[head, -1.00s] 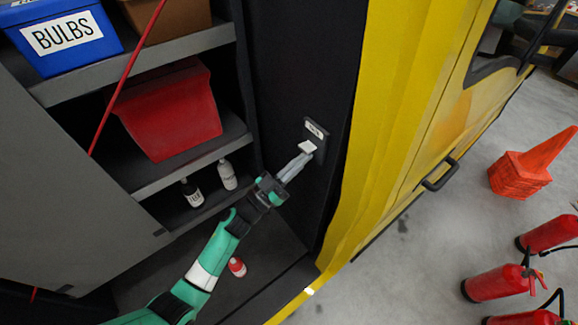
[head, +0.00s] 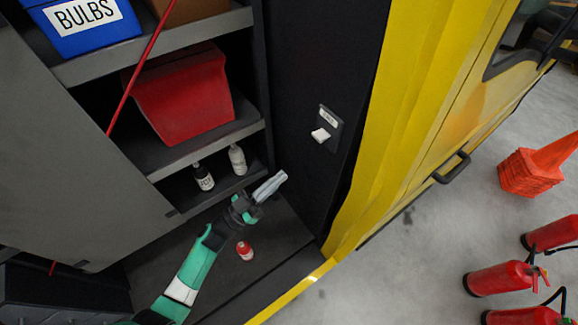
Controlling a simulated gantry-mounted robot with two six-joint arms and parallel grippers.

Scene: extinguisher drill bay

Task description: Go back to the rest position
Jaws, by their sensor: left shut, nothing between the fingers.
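My left arm comes in from the bottom left. Its gripper (head: 278,180) is shut and empty, in the open locker below and to the left of a white switch (head: 320,135) on the dark side panel. The fingers are apart from the switch. The switch sits under a small white label. My right gripper is not in view.
A small red bottle (head: 245,250) stands near my left arm.

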